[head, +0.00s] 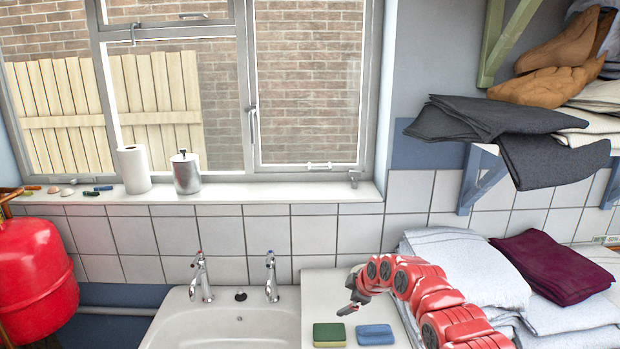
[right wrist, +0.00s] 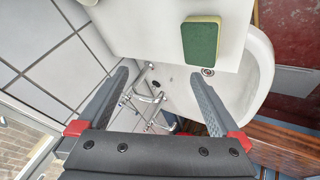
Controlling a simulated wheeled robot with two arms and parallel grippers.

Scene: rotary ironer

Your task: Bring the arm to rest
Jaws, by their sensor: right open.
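My right arm (head: 430,300) is red and reaches in from the lower right of the head view. Its gripper (head: 350,304) hangs over the white ledge beside the sink, above and behind the sponges. In the right wrist view its two grey fingers (right wrist: 165,98) stand wide apart with nothing between them but the sink and taps beyond. My left gripper does not show in either view.
A white sink (head: 222,325) with two taps (head: 200,278) lies left of the gripper. A green sponge (head: 329,335) and a blue sponge (head: 375,335) lie on the ledge. Folded towels (head: 465,265) are stacked at the right. A red tank (head: 35,280) stands far left.

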